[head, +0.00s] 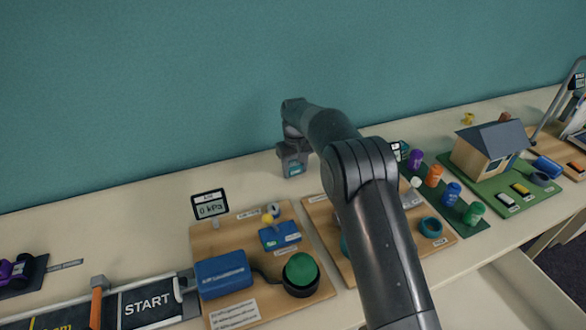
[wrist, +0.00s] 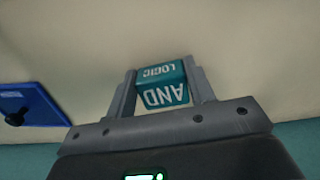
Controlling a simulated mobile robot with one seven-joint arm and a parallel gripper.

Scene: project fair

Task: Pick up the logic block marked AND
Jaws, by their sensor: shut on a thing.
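The teal logic block (wrist: 162,88) sits between the two fingers of my gripper (wrist: 162,97) in the wrist view. Its white letters AND and LOGIC appear upside down there. The fingers are shut on it from both sides. In the head view my gripper (head: 292,172) is at the back of the table, near the teal wall, and a small teal part of the block (head: 295,170) shows at its tips. I cannot tell whether the block touches the tabletop.
A wooden board (head: 290,222) with a blue box (head: 224,276) and a green dome (head: 301,268) stands in front. Coloured jars and a model house (head: 490,150) are at the right. A START track (head: 148,303) lies at the front left. The back left tabletop is clear.

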